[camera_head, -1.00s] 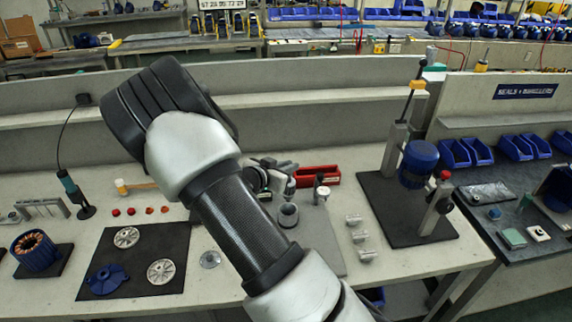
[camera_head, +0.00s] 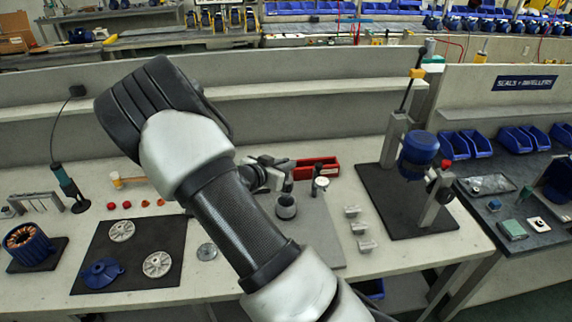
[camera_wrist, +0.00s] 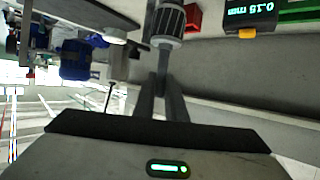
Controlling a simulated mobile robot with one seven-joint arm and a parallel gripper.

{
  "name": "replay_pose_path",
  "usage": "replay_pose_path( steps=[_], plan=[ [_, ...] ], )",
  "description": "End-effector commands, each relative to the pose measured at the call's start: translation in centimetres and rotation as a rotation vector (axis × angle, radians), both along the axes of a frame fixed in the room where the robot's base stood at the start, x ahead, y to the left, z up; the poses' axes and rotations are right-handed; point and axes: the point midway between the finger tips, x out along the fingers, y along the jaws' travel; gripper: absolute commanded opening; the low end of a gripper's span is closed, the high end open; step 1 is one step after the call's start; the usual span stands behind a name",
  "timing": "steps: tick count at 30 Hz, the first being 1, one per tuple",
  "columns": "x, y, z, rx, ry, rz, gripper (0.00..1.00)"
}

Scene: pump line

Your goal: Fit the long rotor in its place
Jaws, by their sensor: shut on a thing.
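My gripper (camera_wrist: 162,95) is shut on a grey ribbed cylinder, the rotor (camera_wrist: 166,24), at the top of the wrist view. The rotor's far end is cut off by the picture edge. In the head view my gripper (camera_head: 272,176) is small and partly hidden behind my forearm. I cannot tell whether the rotor touches the cup. A blue motor housing with copper windings (camera_head: 28,246) stands on a dark mat at the left.
A red bin (camera_head: 318,168) and a dial gauge (camera_head: 320,186) stand close by my gripper. A press with a blue motor (camera_head: 418,150) stands farther right. A black mat (camera_head: 185,235) holds discs and a blue part at left.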

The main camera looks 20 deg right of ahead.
Motion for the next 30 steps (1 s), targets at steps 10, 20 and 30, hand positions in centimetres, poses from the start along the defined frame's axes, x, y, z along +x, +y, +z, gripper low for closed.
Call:
replay_pose_path(
  steps=[10, 20, 30],
  plan=[
    [0.1, -0.1, 0.1, -0.002, -0.002, 0.000, 0.00],
    [0.0, -0.1, -0.5, -0.002, -0.002, 0.000, 0.00],
    [0.0, -0.1, -1.0, -0.003, -0.003, -0.001, 0.00]
  ],
)
